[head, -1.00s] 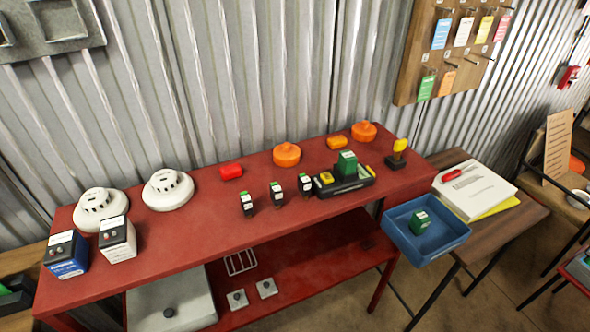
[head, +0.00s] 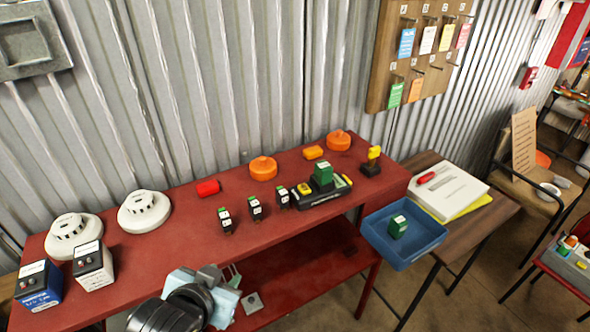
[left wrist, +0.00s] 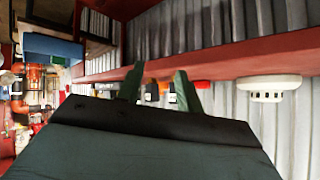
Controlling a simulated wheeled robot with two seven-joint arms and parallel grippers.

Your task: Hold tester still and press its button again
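The likely tester is a black base (head: 334,194) on the red bench, with a green block (head: 323,173) standing upright in it. Yellow pieces show at both ends of the base; I cannot tell which is the button. My left gripper (head: 234,275) is in front of the bench's front edge, well left of and nearer than the base, touching nothing. In the left wrist view its two dark green fingers (left wrist: 158,88) are apart with nothing held between them. That view is upside down. My right gripper is not in view.
Several small black-and-green blocks (head: 255,208) stand left of the base. White detectors (head: 145,211) and boxes (head: 93,265) occupy the bench's left end. A yellow-topped black piece (head: 372,162) stands right of the base. A blue tray (head: 420,250) holds another green block (head: 397,226).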

